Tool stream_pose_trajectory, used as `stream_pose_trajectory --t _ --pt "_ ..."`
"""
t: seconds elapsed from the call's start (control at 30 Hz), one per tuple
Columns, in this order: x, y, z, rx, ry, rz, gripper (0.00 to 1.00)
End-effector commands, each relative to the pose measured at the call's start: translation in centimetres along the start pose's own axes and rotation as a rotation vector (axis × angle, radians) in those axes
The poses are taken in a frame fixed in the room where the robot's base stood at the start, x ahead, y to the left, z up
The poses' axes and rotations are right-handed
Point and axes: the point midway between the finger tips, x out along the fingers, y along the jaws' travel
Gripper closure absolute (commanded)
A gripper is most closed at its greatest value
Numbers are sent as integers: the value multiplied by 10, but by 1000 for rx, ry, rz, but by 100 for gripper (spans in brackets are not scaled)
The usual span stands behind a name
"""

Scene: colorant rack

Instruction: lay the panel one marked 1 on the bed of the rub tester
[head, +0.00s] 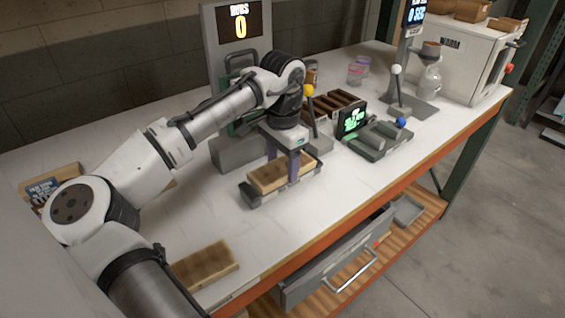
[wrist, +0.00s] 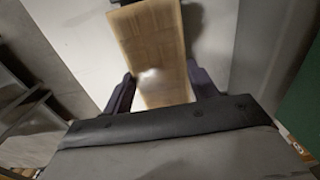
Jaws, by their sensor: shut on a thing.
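My gripper (head: 283,162) is shut on a light wooden panel (head: 268,181), its purple fingers on either side. The panel is at the dark bed (head: 257,200) of the rub tester (head: 240,22); I cannot tell whether it rests on the bed or is just above it. In the wrist view the panel (wrist: 150,45) runs away from between the two fingers of my gripper (wrist: 162,90). No number is readable on its face. The tester's display reads 0.
To the right stand a rack of dark brown blocks (head: 340,100), a device with a green display (head: 352,120), and a white cabinet (head: 455,65). A grey drawer (head: 335,265) is open below the front edge. White tabletop lies clear between the bed and the second panel.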

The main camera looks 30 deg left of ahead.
Motion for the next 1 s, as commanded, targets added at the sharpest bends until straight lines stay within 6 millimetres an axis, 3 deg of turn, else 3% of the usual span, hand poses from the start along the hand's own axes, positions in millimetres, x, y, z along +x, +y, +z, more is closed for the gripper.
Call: stream_pose_trajectory --t 0.47,0.5,0.63,1.0 --pt "12 1 0 2 2 3 70" --pt "11 1 0 1 1 2 36" --pt "11 0 0 1 1 1 20" --pt "7 0 0 1 0 -2 20"
